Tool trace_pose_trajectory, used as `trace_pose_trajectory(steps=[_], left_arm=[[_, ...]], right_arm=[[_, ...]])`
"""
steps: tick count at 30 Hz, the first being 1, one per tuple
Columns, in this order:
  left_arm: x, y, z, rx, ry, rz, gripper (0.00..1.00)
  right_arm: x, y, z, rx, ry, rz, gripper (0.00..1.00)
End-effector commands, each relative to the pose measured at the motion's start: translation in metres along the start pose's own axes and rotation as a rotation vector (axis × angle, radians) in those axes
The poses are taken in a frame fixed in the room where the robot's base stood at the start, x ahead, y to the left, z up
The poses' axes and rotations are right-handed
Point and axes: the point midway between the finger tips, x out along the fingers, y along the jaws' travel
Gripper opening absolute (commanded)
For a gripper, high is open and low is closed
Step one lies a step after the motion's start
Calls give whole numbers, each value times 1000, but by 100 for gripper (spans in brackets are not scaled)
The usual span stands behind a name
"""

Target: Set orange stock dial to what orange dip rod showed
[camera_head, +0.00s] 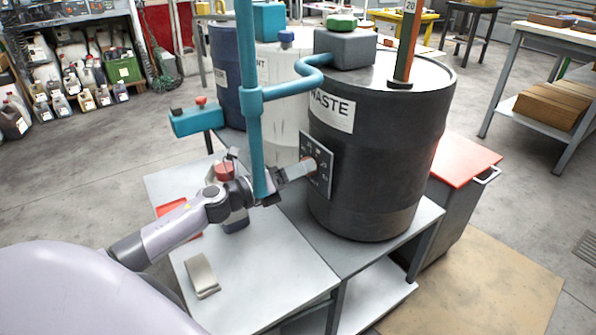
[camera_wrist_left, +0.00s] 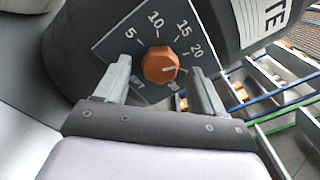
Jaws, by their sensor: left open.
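The orange stock dial (camera_wrist_left: 160,64) sits on a dark square plate marked 5, 10, 15 and 20. Its pale pointer line points right, a little below the 20 mark; lower marks are partly hidden by a finger. My left gripper (camera_wrist_left: 160,68) is open, with one finger on each side of the dial; whether they touch it I cannot tell. In the head view my left gripper (camera_head: 303,168) is at the plate (camera_head: 325,180) on the black WASTE drum (camera_head: 385,150). The orange dip rod (camera_head: 406,45) stands in the drum's top, with 20 showing near its upper end.
A teal pipe (camera_head: 257,130) rises close beside my left wrist. A grey box with a green knob (camera_head: 341,24) sits on the drum. A metal piece (camera_head: 201,275) lies on the grey bench (camera_head: 265,290). A red-topped cabinet (camera_head: 462,158) stands at right.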

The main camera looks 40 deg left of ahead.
Motion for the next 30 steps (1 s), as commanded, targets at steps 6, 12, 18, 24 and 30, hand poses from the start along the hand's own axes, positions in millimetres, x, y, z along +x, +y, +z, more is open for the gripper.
trace_pose_trajectory(steps=[6,12,18,24,30], left_arm=[[-25,1,-2,0,3,3,69],[-48,1,-2,0,4,2,69],[-63,0,-1,-1,3,2,69],[-66,0,-1,0,3,0,69],[-66,0,-1,0,3,0,69]], right_arm=[[0,0,-1,1,1,1,42],[-1,0,-2,2,2,1,42],[-1,0,-2,2,2,1,42],[-1,0,-2,3,2,1,42],[-1,0,-2,3,2,1,42]])
